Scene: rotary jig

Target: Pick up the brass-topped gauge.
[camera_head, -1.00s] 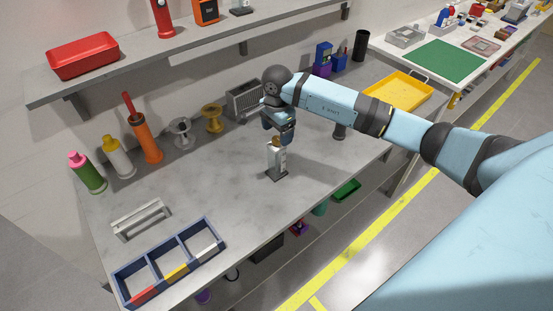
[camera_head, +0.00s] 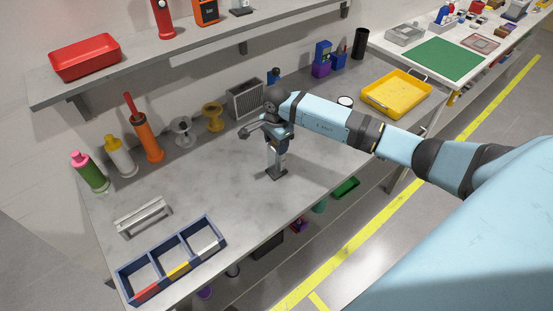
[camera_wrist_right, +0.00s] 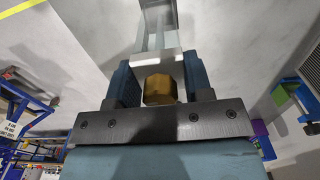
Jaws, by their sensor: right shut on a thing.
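The brass-topped gauge has a pale metal body on a dark square base (camera_head: 276,173), standing upright near the middle of the grey bench. Its brass top (camera_wrist_right: 160,88) shows between the jaws in the right wrist view, with the metal body running away beyond it. My right gripper (camera_head: 278,146) reaches down over the gauge and is shut on its upper part, hiding the top in the head view. The base looks to be at the bench surface; I cannot tell any small gap. My left gripper is not in view.
A grey finned block (camera_head: 245,99) and a yellow spool (camera_head: 213,117) stand behind the gripper. A white-topped round thing (camera_head: 345,101) shows just behind my arm. A blue divided tray (camera_head: 172,262) and a grey handle-shaped piece (camera_head: 143,215) lie front left. A yellow tray (camera_head: 397,93) is at right.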

